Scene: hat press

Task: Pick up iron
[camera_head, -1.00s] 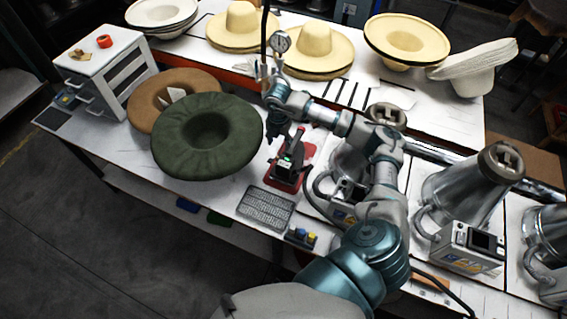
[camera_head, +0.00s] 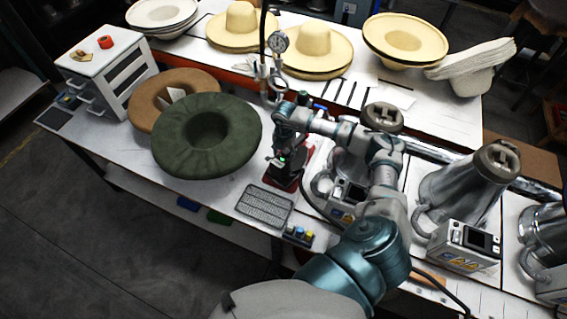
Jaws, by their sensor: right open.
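The iron (camera_head: 281,172) is dark with a small green light. It sits on a red pad (camera_head: 297,183) on the white table, right of the green hat. My right gripper (camera_head: 281,152) is open, right at the top of the iron, and its fingers overlap the iron's upper part in the picture. I cannot tell whether they touch it or surround its handle. My right arm's wrist hides part of the iron. My left gripper is not in view.
A green hat (camera_head: 228,143) and a brown hat (camera_head: 193,84) lie left of the iron. A perforated grey plate (camera_head: 264,206) and a small button box (camera_head: 298,235) lie in front. Metal steam cones (camera_head: 462,195) stand to the right. A gauge (camera_head: 278,43) on a hose rises behind.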

